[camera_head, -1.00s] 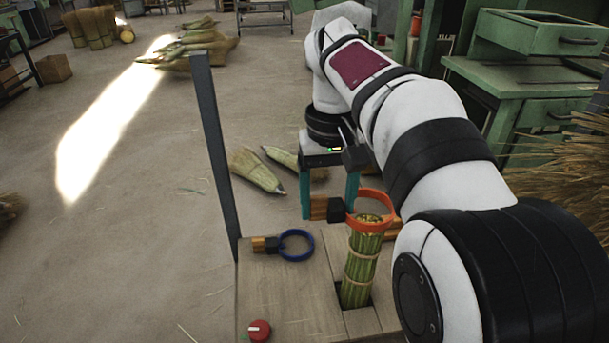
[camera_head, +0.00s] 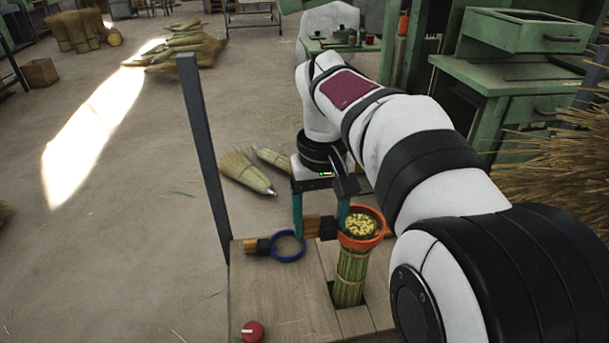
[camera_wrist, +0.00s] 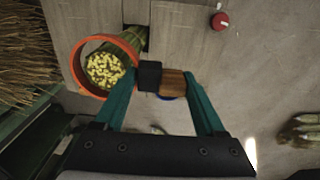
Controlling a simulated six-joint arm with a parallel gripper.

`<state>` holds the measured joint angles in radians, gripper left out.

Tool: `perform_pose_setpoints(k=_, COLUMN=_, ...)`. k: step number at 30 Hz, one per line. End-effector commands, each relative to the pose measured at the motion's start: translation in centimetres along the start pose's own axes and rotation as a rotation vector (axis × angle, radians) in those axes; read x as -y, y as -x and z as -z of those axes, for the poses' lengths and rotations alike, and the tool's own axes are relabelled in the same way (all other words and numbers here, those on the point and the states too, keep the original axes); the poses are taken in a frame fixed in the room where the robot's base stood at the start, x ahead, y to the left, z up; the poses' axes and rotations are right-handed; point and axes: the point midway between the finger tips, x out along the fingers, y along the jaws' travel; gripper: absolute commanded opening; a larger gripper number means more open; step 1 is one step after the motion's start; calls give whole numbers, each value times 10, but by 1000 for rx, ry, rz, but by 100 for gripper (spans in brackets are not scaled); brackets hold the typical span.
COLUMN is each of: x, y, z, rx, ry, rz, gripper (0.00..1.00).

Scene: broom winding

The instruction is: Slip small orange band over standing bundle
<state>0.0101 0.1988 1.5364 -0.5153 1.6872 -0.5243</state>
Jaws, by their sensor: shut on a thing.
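My gripper (camera_head: 320,226) is shut on the wooden handle (camera_head: 312,226) of the small orange band (camera_head: 361,244). The handle also shows between the fingers in the wrist view (camera_wrist: 172,82). The bundle (camera_head: 350,275) stands upright, tied with twine, in a square opening of the wooden bench. Its pale yellow cut top shows inside the band in both views, off-centre in the wrist view (camera_wrist: 104,70). The band (camera_wrist: 76,63) hides the bundle's upper front in the head view. How far the band sits below the top rim is hard to tell.
A blue band (camera_head: 287,247) with a wooden handle lies on the bench (camera_head: 270,290), left of the bundle. A red knob (camera_head: 252,331) sits at the front. A dark upright post (camera_head: 203,150) stands at the bench's left edge. Loose brush bundles (camera_head: 246,172) lie on the floor behind.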

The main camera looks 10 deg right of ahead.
Motion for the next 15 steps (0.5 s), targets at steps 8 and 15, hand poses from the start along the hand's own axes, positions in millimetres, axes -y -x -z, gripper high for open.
perform_pose_setpoints(k=8, x=0, y=-32, z=-1, rx=2, ry=0, rz=0, gripper=16)
perform_pose_setpoints(k=15, x=0, y=-58, z=0, rx=1, ry=1, rz=0, gripper=16)
